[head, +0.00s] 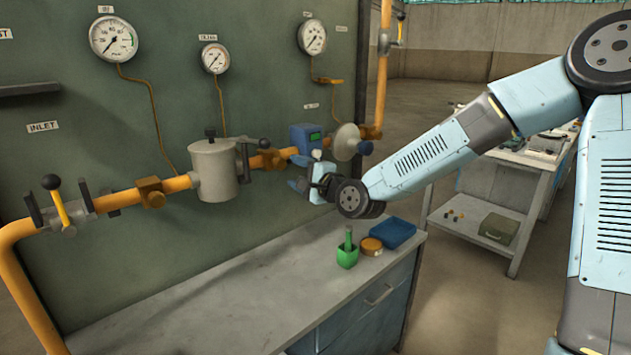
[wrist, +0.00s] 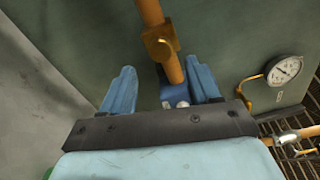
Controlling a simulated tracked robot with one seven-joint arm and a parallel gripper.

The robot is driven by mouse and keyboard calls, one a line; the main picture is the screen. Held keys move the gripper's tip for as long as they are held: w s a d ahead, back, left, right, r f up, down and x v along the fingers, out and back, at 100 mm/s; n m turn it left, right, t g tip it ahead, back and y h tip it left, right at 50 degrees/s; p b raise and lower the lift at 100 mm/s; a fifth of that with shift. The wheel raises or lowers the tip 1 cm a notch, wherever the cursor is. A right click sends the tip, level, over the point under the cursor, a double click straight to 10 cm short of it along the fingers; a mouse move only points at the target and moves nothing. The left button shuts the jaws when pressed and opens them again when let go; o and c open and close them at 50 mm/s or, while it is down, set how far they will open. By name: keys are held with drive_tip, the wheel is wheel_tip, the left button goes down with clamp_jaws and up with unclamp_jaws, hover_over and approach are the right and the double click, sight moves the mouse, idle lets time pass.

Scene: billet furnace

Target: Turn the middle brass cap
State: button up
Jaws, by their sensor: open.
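Several brass fittings sit along the orange pipe (head: 176,184) on the panel. The middle brass cap looks to be the block (head: 271,160) between the grey cylinder and the blue box in the head view. A brass block, apparently the same one, shows in the wrist view (wrist: 160,45) at top centre, just beyond my fingertips. My gripper (head: 307,181) is in front of the pipe near the blue box, right of the middle cap. In the wrist view, my gripper (wrist: 162,80) has its two blue fingers wide apart, with the pipe seen between them. It holds nothing.
The blue box (head: 306,137) and a round disc (head: 347,142) are close to my gripper. A grey cylinder (head: 213,170) stands left of the cap.

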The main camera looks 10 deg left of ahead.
drive_tip(key=v, duration=0.6)
drive_tip(key=shift+s+d, duration=0.2)
drive_tip(key=shift+d, duration=0.15)
drive_tip(key=shift+f, duration=0.1)
drive_tip(key=d+f+n+g+h, duration=0.2)
drive_tip(key=d+f+n+h, duration=0.25)
drive_tip(key=f, duration=0.35)
drive_tip(key=s+d+n+g+h, duration=0.1)
drive_tip(key=s+d+n+h, duration=0.2)
drive_tip(key=d+h, duration=0.45)
drive_tip(key=s+d+r+n+g, duration=0.1)
drive_tip(key=s+d+r, duration=0.5)
drive_tip(key=s+d, duration=0.4)
drive_tip(key=s+d+r+n+g+h, duration=0.1)
drive_tip(key=s+d+r+g, duration=0.1)
drive_tip(key=s+d+r, duration=0.5)
drive_tip(key=s+d, duration=0.3)
drive_tip(key=s, duration=0.3)
drive_tip(key=shift+s+d+n+h, duration=0.2)
drive_tip(key=shift+s+n+h, duration=0.1)
drive_tip(key=shift+s+n, duration=0.1)
